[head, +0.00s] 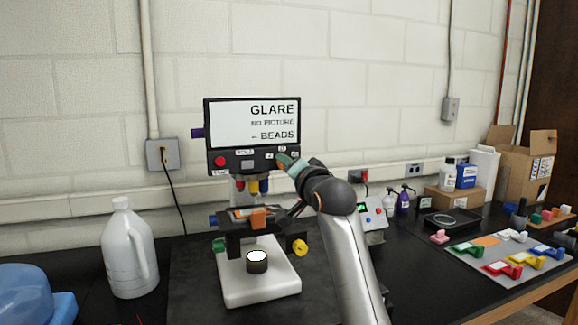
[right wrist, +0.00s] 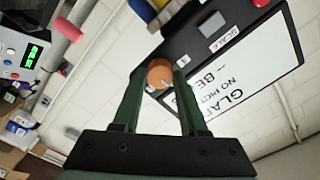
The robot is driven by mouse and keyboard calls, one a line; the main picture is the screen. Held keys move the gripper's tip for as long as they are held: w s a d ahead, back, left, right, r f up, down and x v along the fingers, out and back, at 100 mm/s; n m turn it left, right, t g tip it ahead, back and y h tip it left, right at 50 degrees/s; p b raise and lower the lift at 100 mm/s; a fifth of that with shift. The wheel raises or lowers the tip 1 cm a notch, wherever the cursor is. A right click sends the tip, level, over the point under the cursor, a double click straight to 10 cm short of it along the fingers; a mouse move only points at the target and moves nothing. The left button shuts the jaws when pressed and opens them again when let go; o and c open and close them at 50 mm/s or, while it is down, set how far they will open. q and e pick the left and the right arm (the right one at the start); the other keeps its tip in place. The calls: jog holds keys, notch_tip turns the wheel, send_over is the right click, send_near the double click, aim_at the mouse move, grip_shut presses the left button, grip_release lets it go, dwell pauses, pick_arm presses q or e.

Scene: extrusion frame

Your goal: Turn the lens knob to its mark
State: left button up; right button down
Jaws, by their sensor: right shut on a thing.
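The lens knob is an orange-brown round knob (right wrist: 160,70) at the lower right corner of the microscope's dark screen housing (head: 238,162). My right gripper (head: 285,161) reaches up to that corner in the head view. In the right wrist view its green fingers (right wrist: 159,76) stand on either side of the knob, shut on it. A small pale line shows on the knob's face. Small white number labels sit around the knob, one reading 4 (right wrist: 183,61); the others are partly hidden. I cannot tell exactly which label the knob points to. My left gripper is not in view.
The screen (head: 271,124) reads GLARE, NO PICTURE, BEADS. A red button (head: 221,161) is on the panel's left. The microscope's white base (head: 260,288) stands below. A white jug (head: 129,248) is at left, a control box (head: 371,218) at right.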

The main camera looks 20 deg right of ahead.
jog(key=shift+c, duration=2.2)
grip_release()
jog(key=s+b, duration=0.3)
jog(key=s, duration=0.9)
jog(key=shift+s+d, duration=0.25)
